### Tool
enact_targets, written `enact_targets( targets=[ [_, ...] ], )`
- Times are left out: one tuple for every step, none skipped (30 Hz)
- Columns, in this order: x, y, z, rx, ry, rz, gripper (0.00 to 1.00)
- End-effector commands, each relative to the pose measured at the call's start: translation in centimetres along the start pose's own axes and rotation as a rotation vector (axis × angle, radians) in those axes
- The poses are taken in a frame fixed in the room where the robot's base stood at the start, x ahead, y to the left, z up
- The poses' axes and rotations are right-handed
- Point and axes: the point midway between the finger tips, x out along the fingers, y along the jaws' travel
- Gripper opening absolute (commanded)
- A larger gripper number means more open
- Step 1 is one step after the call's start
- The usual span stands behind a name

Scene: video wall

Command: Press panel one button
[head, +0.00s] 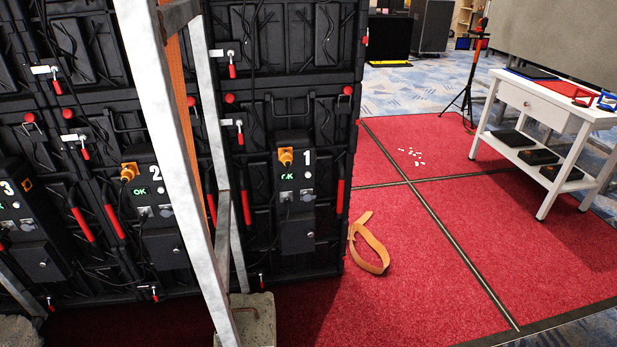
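Panel one's dark control box (297,225) is on the back of the black video wall, right of the metal strut, marked with a white "1". An orange plug (286,157) sits in its upper part. Below it is a small green "OK" display (287,176). A small pale round spot (307,175), which looks like a button, is right of the display. Silver connectors show lower on the box. My gripper is not in view, so its state and distance from the box do not show.
Similar boxes marked "2" (160,215) and "3" (20,215) are further left. A slanted metal strut (180,150) stands in front of the wall, with a concrete block (255,320) at its foot. An orange strap (370,245) lies on the red carpet. A white table (540,107) stands right.

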Motion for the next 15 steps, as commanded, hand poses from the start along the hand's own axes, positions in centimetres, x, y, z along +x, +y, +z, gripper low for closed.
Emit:
enact_targets(
  targets=[
    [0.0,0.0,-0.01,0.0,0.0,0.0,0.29],
    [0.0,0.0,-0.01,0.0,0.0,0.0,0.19],
    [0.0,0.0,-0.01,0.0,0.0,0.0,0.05],
    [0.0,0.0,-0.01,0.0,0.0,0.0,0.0],
    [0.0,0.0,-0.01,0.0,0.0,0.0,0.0],
    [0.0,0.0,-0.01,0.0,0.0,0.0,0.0],
    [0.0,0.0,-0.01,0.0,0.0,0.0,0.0],
    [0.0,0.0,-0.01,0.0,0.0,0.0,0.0],
    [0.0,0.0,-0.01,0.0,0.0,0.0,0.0],
    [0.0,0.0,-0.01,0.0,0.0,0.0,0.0],
    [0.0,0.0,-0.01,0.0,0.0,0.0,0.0],
    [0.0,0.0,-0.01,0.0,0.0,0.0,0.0],
    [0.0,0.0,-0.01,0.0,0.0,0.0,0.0],
    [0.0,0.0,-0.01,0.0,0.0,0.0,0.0],
    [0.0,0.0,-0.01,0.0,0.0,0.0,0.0]
  ],
)
